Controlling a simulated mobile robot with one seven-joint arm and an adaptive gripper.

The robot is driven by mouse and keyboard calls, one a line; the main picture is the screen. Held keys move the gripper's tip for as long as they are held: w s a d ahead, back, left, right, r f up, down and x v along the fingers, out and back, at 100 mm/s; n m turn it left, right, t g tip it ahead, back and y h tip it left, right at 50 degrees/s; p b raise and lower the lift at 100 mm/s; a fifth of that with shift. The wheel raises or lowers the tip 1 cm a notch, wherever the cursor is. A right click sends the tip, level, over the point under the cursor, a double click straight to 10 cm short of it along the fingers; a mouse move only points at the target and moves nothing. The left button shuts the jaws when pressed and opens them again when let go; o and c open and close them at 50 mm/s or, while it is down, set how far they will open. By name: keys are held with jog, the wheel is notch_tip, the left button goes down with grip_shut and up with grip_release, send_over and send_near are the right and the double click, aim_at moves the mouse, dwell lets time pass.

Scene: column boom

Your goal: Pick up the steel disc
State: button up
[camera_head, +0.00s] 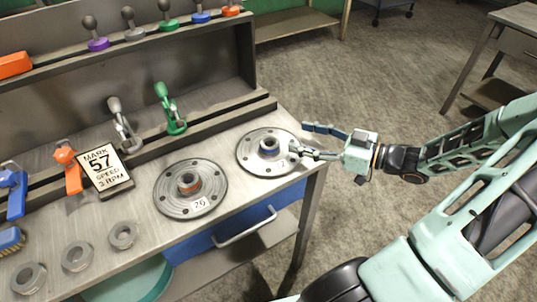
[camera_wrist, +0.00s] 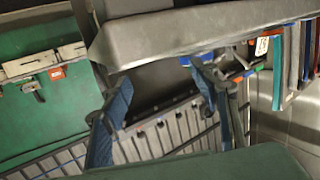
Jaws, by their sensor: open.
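Two flat round flanged discs with bolt holes and raised hubs lie on the workbench (camera_head: 150,213) in the head view. The right, lighter grey disc (camera_head: 252,161) lies near the bench's right end and has a pale label partly behind a finger. My gripper (camera_head: 297,138) is open and empty at the right disc's right edge, one finger overlapping that edge in the picture. I cannot tell whether it touches. The fingers also show in the wrist view (camera_wrist: 161,80), with no disc visible.
A sign (camera_head: 103,170) reading MARK 57, a green toggle clamp (camera_head: 172,120) and a grey clamp (camera_head: 121,127) stand behind the discs. Several small rings lie front left. A blue drawer (camera_head: 225,236) sits below. Floor right of the bench is open.

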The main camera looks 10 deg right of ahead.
aim_at(278, 146)
jog(key=shift+y, duration=0.7)
jog(key=s, duration=0.5)
jog(key=shift+a+f+b, duration=0.1)
jog(key=shift+a+b, duration=0.1)
jog(key=shift+b, duration=0.1)
jog(key=shift+a+n, duration=0.3)
jog(key=x, duration=0.5)
jog(key=shift+a+f, duration=0.1)
jog(key=b+x, duration=0.1)
jog(key=x, duration=0.3)
jog(key=shift+s+a+f, duration=0.1)
jog(key=shift+s+a, duration=0.05)
jog(key=shift+a, duration=0.1)
jog(key=shift+w+a, duration=0.3)
grip_shut()
